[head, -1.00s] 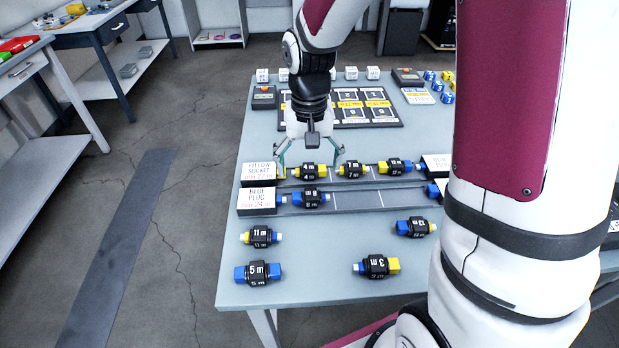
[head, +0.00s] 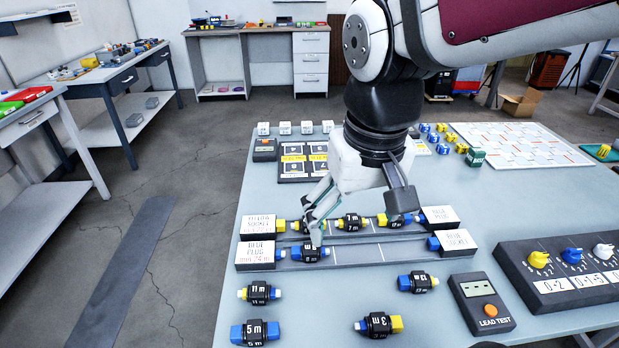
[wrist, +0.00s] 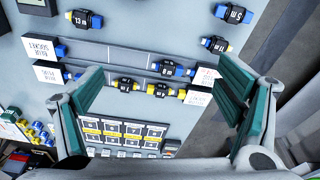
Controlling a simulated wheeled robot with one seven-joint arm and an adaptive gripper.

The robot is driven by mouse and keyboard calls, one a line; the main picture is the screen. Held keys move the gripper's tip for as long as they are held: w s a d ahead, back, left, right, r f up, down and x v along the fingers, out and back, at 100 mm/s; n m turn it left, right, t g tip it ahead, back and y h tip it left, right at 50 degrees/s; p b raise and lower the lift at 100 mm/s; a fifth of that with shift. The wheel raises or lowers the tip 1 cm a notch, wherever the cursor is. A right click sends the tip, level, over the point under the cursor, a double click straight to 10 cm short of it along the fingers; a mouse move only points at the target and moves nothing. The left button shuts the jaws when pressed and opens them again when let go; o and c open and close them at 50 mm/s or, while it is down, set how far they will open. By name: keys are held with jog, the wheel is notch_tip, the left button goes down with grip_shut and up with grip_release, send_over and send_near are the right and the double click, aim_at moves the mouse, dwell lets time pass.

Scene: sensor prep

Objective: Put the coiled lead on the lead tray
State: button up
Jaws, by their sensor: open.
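Several black coiled leads with blue, yellow or white ends lie on the table; which one is meant, I cannot tell. One lead (head: 310,253) sits on the front grey rail (head: 375,252) by the left box; it shows in the wrist view (wrist: 171,68). Three sit on the back rail, including the 7 m lead (head: 352,222). Loose in front are the 11 m (head: 258,292), 5 m (head: 255,333), 13 m (head: 418,282) and 3 m (head: 379,325) leads. My gripper (head: 314,222) is open and empty above the rails' left part; its fingers show in the wrist view (wrist: 163,100). No tray is clearly labelled.
Labelled white-topped boxes (head: 255,253) end the rails. Behind lies a dark grid board (head: 303,162) with white cubes. A lead tester (head: 482,302) and a knob panel (head: 560,268) stand at right. A patterned board (head: 520,145) lies at back right.

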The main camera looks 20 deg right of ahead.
jog(key=s+n, duration=0.1)
jog(key=s, duration=0.8)
jog(key=shift+r+t, duration=0.25)
jog(key=shift+t, duration=0.15)
jog(key=shift+a, duration=0.1)
notch_tip(320, 180, up, 8)
jog(key=t+p, duration=0.1)
jog(key=p, duration=0.5)
jog(key=shift+t, duration=0.3)
